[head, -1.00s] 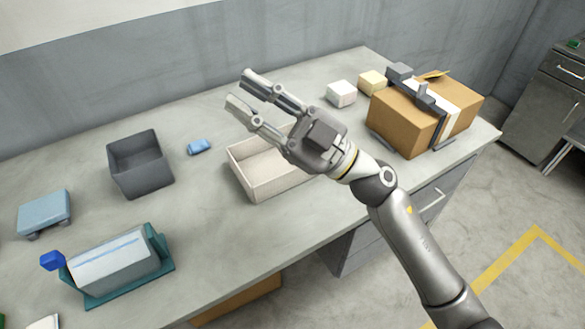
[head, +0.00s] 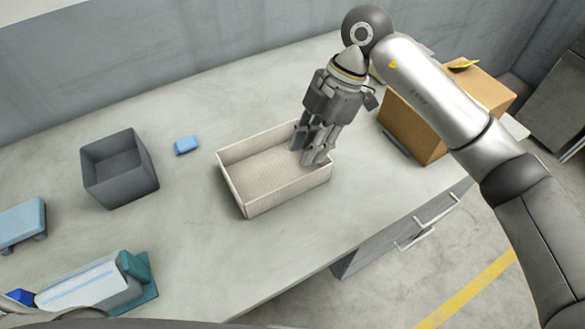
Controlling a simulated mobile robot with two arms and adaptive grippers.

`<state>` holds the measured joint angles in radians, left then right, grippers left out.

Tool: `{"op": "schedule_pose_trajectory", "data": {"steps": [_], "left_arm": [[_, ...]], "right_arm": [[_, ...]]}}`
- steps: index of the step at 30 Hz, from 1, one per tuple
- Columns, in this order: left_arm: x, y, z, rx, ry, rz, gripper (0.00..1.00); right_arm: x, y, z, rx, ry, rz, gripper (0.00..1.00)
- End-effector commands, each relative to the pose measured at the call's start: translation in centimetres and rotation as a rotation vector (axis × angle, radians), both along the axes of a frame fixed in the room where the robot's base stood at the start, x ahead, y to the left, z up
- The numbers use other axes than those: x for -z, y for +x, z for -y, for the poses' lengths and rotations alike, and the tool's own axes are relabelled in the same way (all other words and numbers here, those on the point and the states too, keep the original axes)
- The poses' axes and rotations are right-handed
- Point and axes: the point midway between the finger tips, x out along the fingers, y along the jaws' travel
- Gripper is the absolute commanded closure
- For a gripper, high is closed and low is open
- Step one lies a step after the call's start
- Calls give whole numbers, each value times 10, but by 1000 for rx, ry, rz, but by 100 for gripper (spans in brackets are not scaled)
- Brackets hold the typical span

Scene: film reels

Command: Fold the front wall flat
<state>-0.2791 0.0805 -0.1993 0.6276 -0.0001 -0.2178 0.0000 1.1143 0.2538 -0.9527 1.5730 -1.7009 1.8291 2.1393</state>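A shallow, open-topped beige box (head: 245,202) with a woven texture sits in the middle of the table in the head view. All its visible walls stand upright, including the long wall facing me. Its inside looks empty. My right gripper (head: 309,157) points down at the box's right end, with its fingertips over or just inside it. The fingers look apart, with nothing seen between them. They hide part of the back right corner, and I cannot tell whether they touch a wall.
A dark grey bin (head: 120,180) and a small blue block (head: 187,145) stand left of the box. A blue scale-like item (head: 20,222) and a teal stand (head: 145,275) are further left. A cardboard box (head: 415,125) sits behind my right arm. Table in front of the beige box is clear.

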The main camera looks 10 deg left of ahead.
Motion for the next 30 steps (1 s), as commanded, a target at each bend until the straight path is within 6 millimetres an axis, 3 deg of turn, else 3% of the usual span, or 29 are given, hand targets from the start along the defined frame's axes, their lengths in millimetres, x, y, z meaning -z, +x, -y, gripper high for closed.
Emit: {"op": "schedule_pose_trajectory", "data": {"steps": [7, 11, 18, 23, 30], "left_arm": [[-6, -33, -1, 1, 3, -46, 60], [-10, -41, -2, 2, 4, -60, 60], [-15, -24, -1, 2, 2, -35, 60], [-16, -10, 1, 2, -1, -13, 60], [-16, -15, 0, 1, 0, -19, 60]], "right_arm": [[36, -11, -14, -5, 4, -7, 75], [59, -17, -21, -4, 3, -6, 75], [88, -24, -31, -4, 5, -3, 75], [95, -25, -33, -5, 6, -2, 75], [95, -25, -33, -4, 7, -1, 76]]}}
